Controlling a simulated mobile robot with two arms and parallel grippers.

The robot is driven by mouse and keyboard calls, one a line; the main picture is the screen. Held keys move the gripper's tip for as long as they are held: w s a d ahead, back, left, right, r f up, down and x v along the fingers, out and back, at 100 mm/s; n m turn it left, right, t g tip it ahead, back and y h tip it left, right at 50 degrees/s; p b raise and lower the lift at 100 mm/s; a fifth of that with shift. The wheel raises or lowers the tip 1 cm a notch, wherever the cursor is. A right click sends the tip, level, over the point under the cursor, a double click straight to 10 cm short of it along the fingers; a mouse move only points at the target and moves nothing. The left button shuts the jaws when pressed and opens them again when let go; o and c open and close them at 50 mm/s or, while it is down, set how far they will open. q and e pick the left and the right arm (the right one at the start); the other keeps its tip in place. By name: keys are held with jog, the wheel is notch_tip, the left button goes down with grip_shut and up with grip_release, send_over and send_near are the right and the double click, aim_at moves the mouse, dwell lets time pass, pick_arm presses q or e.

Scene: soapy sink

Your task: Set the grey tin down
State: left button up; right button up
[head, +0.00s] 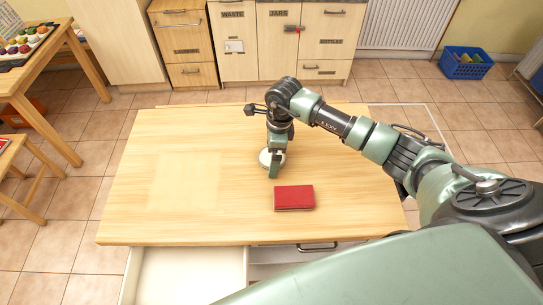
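The grey tin (264,157) is a small, round, pale thing over the middle of the wooden table (180,190). My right gripper (273,164) points down at it, with one green finger across its near side. The gripper appears shut on the tin; the far finger is hidden. I cannot tell whether the tin touches the tabletop or hangs just above it. My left gripper is not in view.
A red book (294,198) lies on the table just in front and to the right of the tin. The left half of the tabletop is bare. An open white drawer (190,276) sticks out below the front edge. Cabinets (290,45) stand at the back.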

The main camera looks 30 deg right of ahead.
jog(key=c, duration=1.7)
jog(key=shift+c, duration=0.2)
jog(key=shift+w+r, duration=0.1)
jog(key=shift+r, duration=0.05)
